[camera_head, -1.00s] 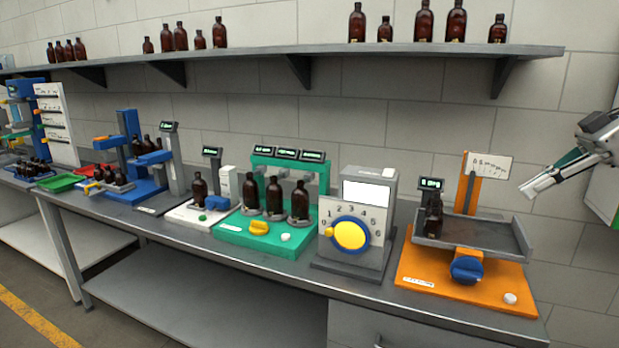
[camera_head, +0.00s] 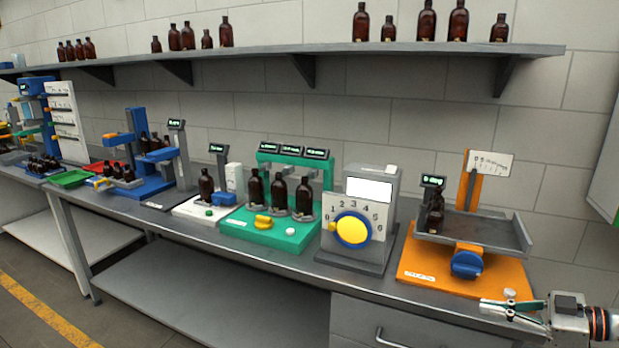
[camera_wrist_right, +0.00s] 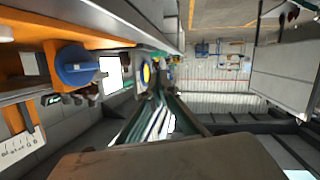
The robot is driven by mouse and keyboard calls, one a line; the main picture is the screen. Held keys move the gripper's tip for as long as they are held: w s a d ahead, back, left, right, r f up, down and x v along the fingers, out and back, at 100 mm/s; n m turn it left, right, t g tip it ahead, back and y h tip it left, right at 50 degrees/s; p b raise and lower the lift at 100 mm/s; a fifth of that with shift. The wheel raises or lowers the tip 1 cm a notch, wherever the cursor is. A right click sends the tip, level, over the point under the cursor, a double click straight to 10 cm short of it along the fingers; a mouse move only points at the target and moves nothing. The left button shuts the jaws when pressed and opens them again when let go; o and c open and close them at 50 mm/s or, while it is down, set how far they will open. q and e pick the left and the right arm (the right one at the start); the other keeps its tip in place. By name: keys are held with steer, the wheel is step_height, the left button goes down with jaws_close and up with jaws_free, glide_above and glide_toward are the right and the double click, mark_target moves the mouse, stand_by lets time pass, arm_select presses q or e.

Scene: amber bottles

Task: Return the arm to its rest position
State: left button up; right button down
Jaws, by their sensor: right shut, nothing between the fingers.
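My right gripper (camera_head: 512,309) shows at the lower right of the head view, coming in from the right edge. It is shut and empty, its fingers pointing left. It is in front of the orange station (camera_head: 425,265) near the bench's front edge. In the right wrist view its closed fingers (camera_wrist_right: 158,115) stretch out ahead in the middle. The orange station's blue knob (camera_wrist_right: 76,67) is at the left of that view. My left gripper is in neither view.
The bench (camera_head: 300,264) carries a dial box (camera_head: 385,222), a green station (camera_head: 262,236) with bottles, and blue stations farther left. A dark bottle (camera_head: 435,214) stands on the orange station's tray (camera_head: 485,230). A wall shelf (camera_head: 330,50) holds several amber bottles. A drawer handle (camera_head: 400,339) is below.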

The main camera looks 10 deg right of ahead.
steer(key=s+a+f+m+t+h, duration=0.1)
steer(key=s+a+f+m+h, duration=0.2)
steer(key=f, duration=0.4)
steer(key=s+a+f+t, duration=0.1)
steer(key=s+a+f, duration=0.1)
steer(key=a+f, duration=0.4)
steer(key=s+a+f+m+t+h, duration=0.2)
steer(key=s+f, duration=0.1)
steer(key=f, duration=0.5)
steer(key=s+a+f+g+h, duration=0.1)
steer(key=s+a+f, duration=0.1)
steer(key=a, duration=0.3)
steer(key=s+a+f+m+g+h, duration=0.1)
steer(key=s+a+f, duration=0.2)
steer(key=a, duration=0.3)
steer(key=s+a+f+g+h, duration=0.1)
steer(key=s+a+f, duration=0.2)
steer(key=s+a, duration=0.1)
steer(key=shift+s+a+f+m+g, duration=0.3)
steer(key=shift+a+m, duration=0.1)
steer(key=shift+a, duration=0.25)
